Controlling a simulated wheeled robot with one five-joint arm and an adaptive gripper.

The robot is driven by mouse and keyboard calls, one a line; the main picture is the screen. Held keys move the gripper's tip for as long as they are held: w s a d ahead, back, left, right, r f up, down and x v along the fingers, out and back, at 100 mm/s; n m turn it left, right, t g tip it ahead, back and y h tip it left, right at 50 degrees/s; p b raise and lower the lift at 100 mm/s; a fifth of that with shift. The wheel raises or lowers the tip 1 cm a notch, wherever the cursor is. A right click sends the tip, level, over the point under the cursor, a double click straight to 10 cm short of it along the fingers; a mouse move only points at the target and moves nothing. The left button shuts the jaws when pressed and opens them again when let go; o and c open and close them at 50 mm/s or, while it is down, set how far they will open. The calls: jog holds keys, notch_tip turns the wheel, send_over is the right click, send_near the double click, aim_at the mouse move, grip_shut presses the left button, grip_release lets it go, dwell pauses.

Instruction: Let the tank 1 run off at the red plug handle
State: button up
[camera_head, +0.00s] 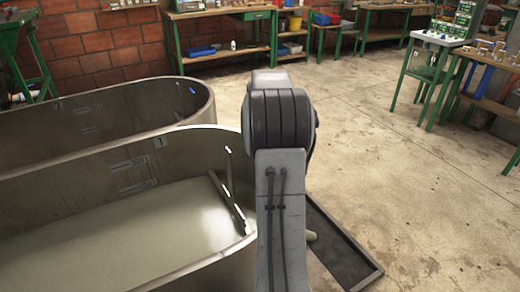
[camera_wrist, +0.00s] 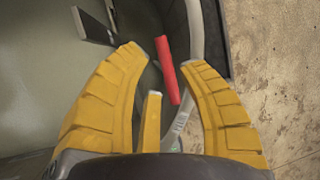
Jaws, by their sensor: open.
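In the wrist view the red plug handle (camera_wrist: 167,70) is a straight red bar just inside the tank's curved rim (camera_wrist: 195,25). My gripper (camera_wrist: 162,56) is open, its yellow fingers on either side of the handle, with no clear contact. In the head view my arm hides the gripper and handle.
A second tank (camera_head: 90,107) stands behind the nearer one. A dark bar (camera_head: 228,203) slopes inside the nearer tank. A dark floor tray (camera_head: 340,250) lies right of my arm, beside a short pale spout (camera_head: 311,237). Workbenches line the back and right; open concrete floor lies between.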

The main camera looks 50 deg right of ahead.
jog(key=v, duration=0.6)
jog(key=shift+r, duration=0.25)
jog(key=shift+a, duration=0.1)
dwell(0.3)
